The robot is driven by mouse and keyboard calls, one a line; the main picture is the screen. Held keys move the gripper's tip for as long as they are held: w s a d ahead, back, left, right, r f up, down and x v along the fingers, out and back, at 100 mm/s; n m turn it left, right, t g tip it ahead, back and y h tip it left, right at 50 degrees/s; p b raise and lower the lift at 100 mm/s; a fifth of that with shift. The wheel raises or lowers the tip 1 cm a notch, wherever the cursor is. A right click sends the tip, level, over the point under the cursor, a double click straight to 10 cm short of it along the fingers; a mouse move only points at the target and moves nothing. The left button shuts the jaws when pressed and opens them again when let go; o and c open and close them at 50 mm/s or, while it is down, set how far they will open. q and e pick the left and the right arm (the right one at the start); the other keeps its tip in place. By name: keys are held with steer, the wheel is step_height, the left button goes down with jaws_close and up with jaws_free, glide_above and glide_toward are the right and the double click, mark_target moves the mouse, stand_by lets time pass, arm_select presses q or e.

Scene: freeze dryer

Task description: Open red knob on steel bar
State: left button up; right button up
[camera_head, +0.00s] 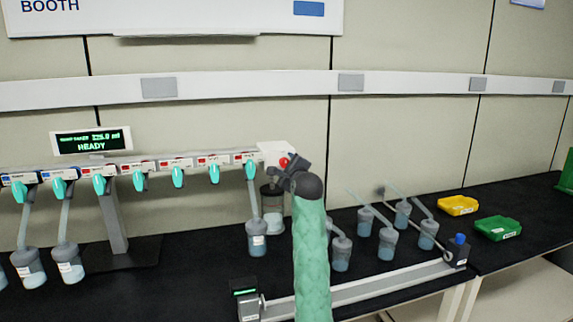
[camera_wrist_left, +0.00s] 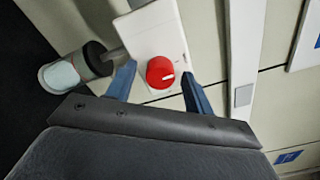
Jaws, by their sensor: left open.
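The red knob (camera_head: 284,162) is on a white plate (camera_head: 272,150) at the right end of the steel bar (camera_head: 128,168). In the left wrist view the round red knob (camera_wrist_left: 160,72) carries a short white mark pointing right. My left gripper (camera_head: 285,172) is in front of the knob and partly covers it in the head view. In the left wrist view my left gripper's blue fingers (camera_wrist_left: 158,76) are open, one on each side of the knob, with gaps showing. Whether the tips reach knob depth is unclear. My right gripper is not in view.
Several teal valves (camera_head: 178,177) hang along the bar, some with flasks (camera_head: 257,245). A dark-topped cylinder (camera_head: 273,212) hangs below the plate, close to my gripper. More flasks (camera_head: 388,243) stand right of my arm, behind a rail (camera_head: 365,290). Yellow (camera_head: 458,205) and green (camera_head: 497,228) bins sit farther right.

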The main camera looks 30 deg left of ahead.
arm_select(q)
steer(key=shift+a, duration=0.1)
steer(key=shift+c, duration=0.4)
steer(key=c, duration=0.9)
